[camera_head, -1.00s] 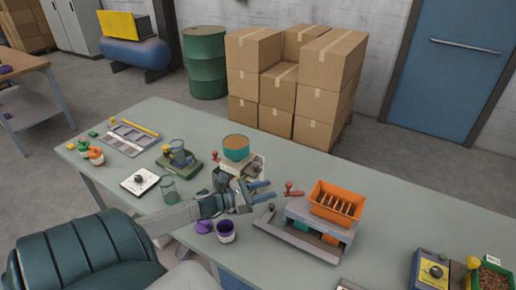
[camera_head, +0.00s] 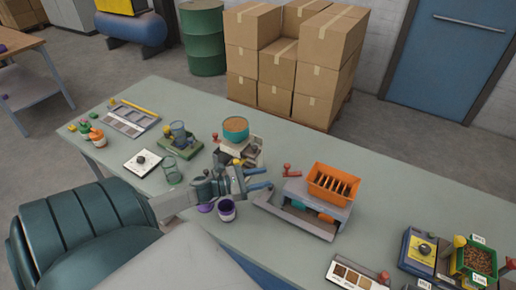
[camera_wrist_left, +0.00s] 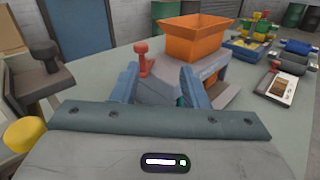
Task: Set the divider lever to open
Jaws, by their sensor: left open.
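The divider is a grey machine (camera_head: 318,212) with an orange slotted hopper (camera_head: 334,184) on top. A red-knobbed lever (camera_head: 289,170) stands at its left side, which I take to be the divider lever. In the left wrist view the red lever (camera_wrist_left: 143,58) stands upright just beyond the fingers, nearer the left one, beside the orange hopper (camera_wrist_left: 194,40). My left gripper (camera_head: 268,178) is open and empty, with its blue fingers pointing toward the lever. The left wrist view shows its fingers (camera_wrist_left: 160,85) spread apart, not touching the lever. My right gripper is not in view.
A machine with a teal grain container (camera_head: 236,130) stands behind the gripper. A purple cup (camera_head: 226,210) is close below my wrist. A sample card (camera_head: 357,275) and a green grain tray (camera_head: 477,262) lie to the right. The table's back right is clear.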

